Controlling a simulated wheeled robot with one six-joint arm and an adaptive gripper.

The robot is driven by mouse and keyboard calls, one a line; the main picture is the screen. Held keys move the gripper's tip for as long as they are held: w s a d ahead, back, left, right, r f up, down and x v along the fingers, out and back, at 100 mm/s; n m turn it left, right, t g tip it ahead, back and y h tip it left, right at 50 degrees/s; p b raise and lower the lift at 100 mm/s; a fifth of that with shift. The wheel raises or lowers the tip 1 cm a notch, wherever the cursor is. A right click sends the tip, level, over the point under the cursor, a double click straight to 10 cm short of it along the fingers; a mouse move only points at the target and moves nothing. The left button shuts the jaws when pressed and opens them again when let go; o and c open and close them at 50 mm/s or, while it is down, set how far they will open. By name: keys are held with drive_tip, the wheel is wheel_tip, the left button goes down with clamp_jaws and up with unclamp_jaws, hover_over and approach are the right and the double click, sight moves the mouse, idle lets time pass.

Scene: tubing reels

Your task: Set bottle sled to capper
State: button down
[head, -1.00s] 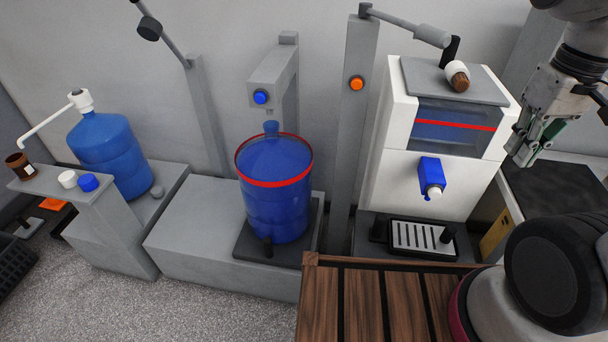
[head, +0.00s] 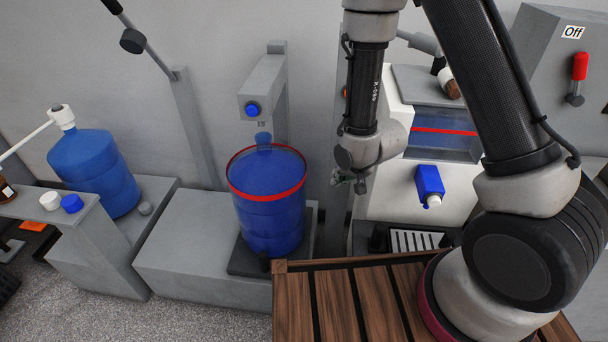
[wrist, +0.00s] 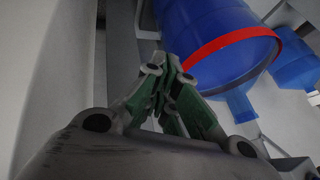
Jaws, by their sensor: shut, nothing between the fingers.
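A large blue bottle (head: 270,215) with a red ring stands upright on the dark sled (head: 240,262), which lies on a grey bench. A black knob (head: 264,262) is at the sled's front. The grey capper (head: 262,90), with a blue button, rises behind, its head showing just above the bottle's neck. My gripper (head: 340,178) is right of the bottle, apart from it, mostly hidden behind my wrist. In the wrist view my gripper (wrist: 172,62) is shut and empty, with the bottle (wrist: 215,40) beyond it at upper right. The sled is not clear there.
A white dispenser (head: 375,205) with a blue tap stands at right, partly behind my arm. A second blue bottle (head: 95,175) with a pump is at left. A grey post (head: 337,215) stands between bottle and dispenser. A red-handled switch box (head: 550,60) marked Off is far right.

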drive_tip(key=w, duration=0.1)
drive_tip(key=m+t, duration=0.1)
approach(305, 179)
wheel_tip(305, 179, down, 4)
drive_tip(key=w+d, duration=0.1)
drive_tip(key=d, duration=0.2)
drive_tip(key=a, duration=0.1)
drive_tip(key=w+a, duration=0.2)
drive_tip(key=shift+a+f, duration=0.15)
drive_tip(key=shift+a, duration=0.2)
